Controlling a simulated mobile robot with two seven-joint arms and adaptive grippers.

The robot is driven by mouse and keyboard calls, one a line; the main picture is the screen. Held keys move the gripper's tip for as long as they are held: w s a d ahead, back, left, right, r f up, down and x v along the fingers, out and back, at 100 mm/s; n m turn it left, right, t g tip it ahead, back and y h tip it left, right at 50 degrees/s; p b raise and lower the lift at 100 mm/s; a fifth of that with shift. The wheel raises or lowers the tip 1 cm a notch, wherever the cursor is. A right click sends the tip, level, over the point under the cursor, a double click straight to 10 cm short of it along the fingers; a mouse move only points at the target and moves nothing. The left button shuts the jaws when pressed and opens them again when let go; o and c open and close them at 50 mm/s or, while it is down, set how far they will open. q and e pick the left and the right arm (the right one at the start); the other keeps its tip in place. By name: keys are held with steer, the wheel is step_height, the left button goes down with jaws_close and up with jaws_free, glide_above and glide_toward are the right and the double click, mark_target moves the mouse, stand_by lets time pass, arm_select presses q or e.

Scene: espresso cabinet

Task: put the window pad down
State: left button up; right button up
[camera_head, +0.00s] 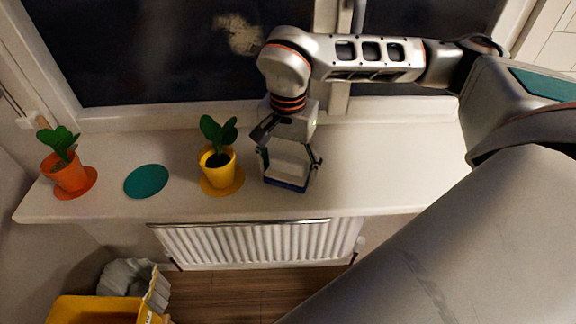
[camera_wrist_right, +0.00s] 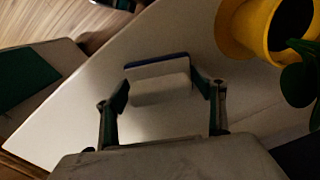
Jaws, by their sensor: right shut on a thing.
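The window pad (camera_head: 286,183) is a pale block with a dark blue base, and it also shows in the wrist view (camera_wrist_right: 158,82). My right gripper (camera_head: 289,167) is shut on it, with one finger on each side. The pad is upright, blue side down, over the front part of the white windowsill (camera_head: 390,170), just right of the yellow pot. I cannot tell whether its base touches the sill. In the wrist view, the right gripper's fingers (camera_wrist_right: 166,95) flank the pad. My left gripper is not in view.
A plant in a yellow pot (camera_head: 217,170) stands close left of the gripper. Further left are a flat teal disc (camera_head: 146,181) and a plant in an orange pot (camera_head: 69,176). The sill right of the pad is clear. A radiator (camera_head: 245,243) is below.

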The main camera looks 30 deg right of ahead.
mark_target(288, 160)
steer(key=shift+f, duration=0.1)
steer(key=o, duration=1.2)
step_height(288, 160, up, 12)
steer(key=shift+r, duration=0.15)
